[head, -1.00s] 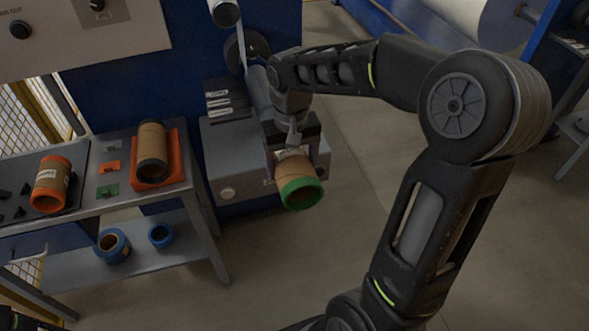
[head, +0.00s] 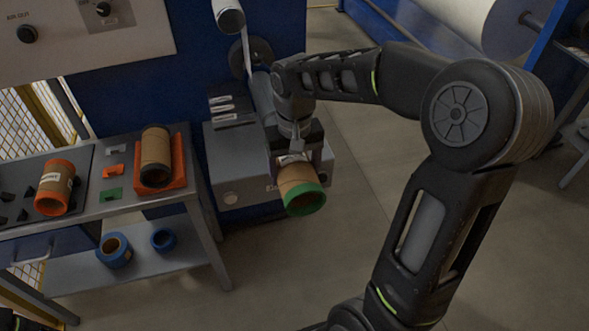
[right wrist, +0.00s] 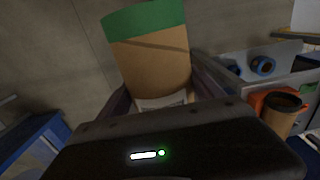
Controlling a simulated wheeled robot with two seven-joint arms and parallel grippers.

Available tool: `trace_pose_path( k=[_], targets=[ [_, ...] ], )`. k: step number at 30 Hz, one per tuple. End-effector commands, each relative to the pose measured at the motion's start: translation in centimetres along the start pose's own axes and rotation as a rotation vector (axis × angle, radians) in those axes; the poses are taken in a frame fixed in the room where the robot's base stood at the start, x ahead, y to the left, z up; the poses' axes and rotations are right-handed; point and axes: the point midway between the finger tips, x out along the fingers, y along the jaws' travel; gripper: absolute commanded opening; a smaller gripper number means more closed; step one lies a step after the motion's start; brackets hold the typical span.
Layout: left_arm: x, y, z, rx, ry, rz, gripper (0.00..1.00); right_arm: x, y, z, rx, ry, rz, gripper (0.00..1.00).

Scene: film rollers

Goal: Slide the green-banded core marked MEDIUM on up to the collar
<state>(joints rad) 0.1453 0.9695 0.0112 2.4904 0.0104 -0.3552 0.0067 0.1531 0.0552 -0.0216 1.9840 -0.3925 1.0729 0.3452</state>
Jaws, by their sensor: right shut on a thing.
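The green-banded core (head: 297,178) is a brown tube with a green band at its near end and a white label partly covered by my jaws. My right gripper (head: 294,152) is shut around its far part, and the core hangs in front of the blue machine, tilted slightly. In the right wrist view the core (right wrist: 150,55) sits between the fingers (right wrist: 165,98), green band away from the palm. A grey shaft (head: 262,98) runs from a dark round flange (head: 238,62) toward the core. My wrist hides where they meet, so I cannot tell whether the shaft is inside it.
A grey bench at left holds an orange-banded core (head: 56,187) and a dark-banded core (head: 155,158) in an orange tray (head: 180,165). Blue rings (head: 114,250) lie on the lower shelf (head: 185,262). A grey box (head: 235,175) stands beside the shaft.

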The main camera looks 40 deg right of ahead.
Motion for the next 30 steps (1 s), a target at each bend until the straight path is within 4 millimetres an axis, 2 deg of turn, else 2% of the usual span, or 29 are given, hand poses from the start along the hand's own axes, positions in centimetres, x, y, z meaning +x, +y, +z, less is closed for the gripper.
trace_pose_path(
  k=[8,22,30],
  targets=[
    [-0.2,0.1,0.0,0.0,0.0,0.0,0.0,-0.1,0.0,-0.5,0.0,0.0,0.0,0.19],
    [-0.8,0.3,0.0,0.0,0.0,0.0,0.0,0.0,0.0,-3.2,0.0,0.0,0.0,0.19],
    [-0.8,0.3,0.0,0.0,0.0,0.0,0.0,0.1,0.0,-3.5,0.001,0.001,0.0,0.19]
  ],
)
